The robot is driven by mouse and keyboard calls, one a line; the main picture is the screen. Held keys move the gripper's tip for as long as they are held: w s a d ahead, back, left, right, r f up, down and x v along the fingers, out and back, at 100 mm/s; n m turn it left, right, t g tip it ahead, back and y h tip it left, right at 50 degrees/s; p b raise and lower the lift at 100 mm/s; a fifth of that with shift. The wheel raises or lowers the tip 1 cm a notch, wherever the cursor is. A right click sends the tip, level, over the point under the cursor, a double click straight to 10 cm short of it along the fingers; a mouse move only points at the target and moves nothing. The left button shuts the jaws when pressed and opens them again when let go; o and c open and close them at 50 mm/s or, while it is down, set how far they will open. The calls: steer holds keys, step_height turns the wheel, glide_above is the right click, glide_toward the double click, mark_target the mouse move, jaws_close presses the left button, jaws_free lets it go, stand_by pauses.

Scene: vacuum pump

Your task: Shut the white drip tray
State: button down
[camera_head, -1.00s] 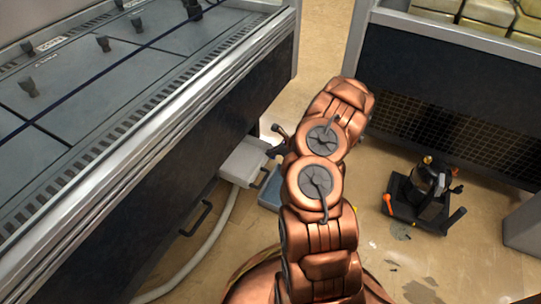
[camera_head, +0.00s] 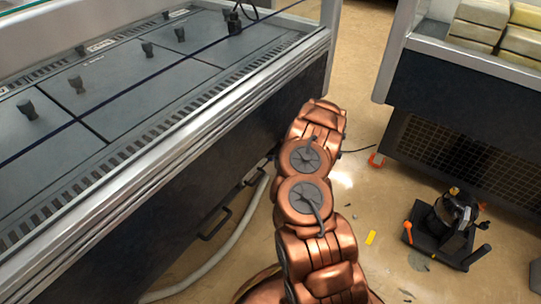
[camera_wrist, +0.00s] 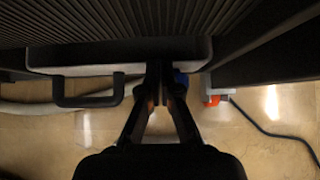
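The white drip tray is not clearly visible now in the head view, where my arm covers part of the cabinet's lower side. In the wrist view a pale strip (camera_wrist: 110,70) runs along the lower edge of a dark front; I cannot tell whether it is the tray. My gripper (camera_wrist: 165,75) is in the wrist view with its fingertips together at that edge, holding nothing that I can see. In the head view my gripper is hidden behind my copper arm. A black handle (camera_wrist: 88,100) is left of the fingers.
The long counter cabinet (camera_head: 150,225) fills the left, with a pale hose (camera_head: 225,250) along its foot. The vacuum pump (camera_head: 452,215) stands on the floor at right, near a second dark cabinet (camera_head: 460,100). An orange-red floor piece (camera_wrist: 212,98) and cable (camera_wrist: 275,132) are right of my fingers.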

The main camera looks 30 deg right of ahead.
steer(key=shift+a, duration=0.1)
steer(key=v, duration=0.7)
steer(key=shift+r, duration=0.2)
steer(key=shift+s, duration=0.2)
